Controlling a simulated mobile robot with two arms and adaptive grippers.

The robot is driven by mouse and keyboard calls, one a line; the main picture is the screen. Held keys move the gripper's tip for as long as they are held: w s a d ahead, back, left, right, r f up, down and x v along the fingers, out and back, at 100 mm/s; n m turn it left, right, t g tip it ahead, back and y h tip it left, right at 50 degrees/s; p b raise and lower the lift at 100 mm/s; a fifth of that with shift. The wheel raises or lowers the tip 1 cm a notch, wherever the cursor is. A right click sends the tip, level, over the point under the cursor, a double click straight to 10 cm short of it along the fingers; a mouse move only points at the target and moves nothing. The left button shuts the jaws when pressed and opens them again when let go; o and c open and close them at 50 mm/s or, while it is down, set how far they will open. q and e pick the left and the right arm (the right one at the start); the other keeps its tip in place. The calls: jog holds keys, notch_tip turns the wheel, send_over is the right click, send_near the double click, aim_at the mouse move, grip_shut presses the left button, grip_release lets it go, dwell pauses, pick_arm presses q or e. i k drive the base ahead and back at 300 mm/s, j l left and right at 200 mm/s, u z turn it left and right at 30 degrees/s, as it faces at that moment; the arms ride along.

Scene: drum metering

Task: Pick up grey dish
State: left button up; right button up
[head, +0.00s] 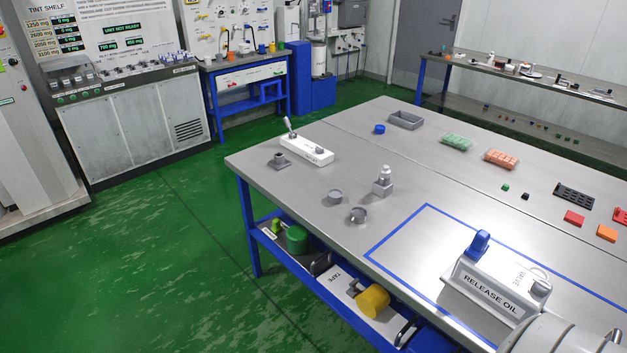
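Two small round grey dishes stand close together on the steel table, left of the blue outlined area. One dish (335,197) is slightly farther back, and the other dish (358,215) is nearer the front edge. I cannot tell from the picture which one is the grey dish meant. Nothing holds or touches the dishes.
The steel table (290,188) also bears a grey-white bottle-like fitting (383,182), a white switch box (306,150), a grey tray (405,120), a blue ring (379,129) and a RELEASE OIL box (495,285). Green floor (150,260) is open to the left.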

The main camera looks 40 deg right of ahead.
aim_at(334, 196)
jog(key=i, duration=1.7)
jog(key=i+j, duration=0.1)
jog(key=i, duration=1.55)
jog(key=i+z, duration=0.1)
jog(key=z, duration=0.3)
jog(key=i+z, duration=0.1)
jog(key=z, duration=0.3)
jog(key=i+z, duration=0.1)
jog(key=z, duration=0.3)
jog(key=j+z, duration=0.1)
jog(key=z, duration=2.15)
jog(key=i+j, duration=0.05)
jog(key=j, duration=0.05)
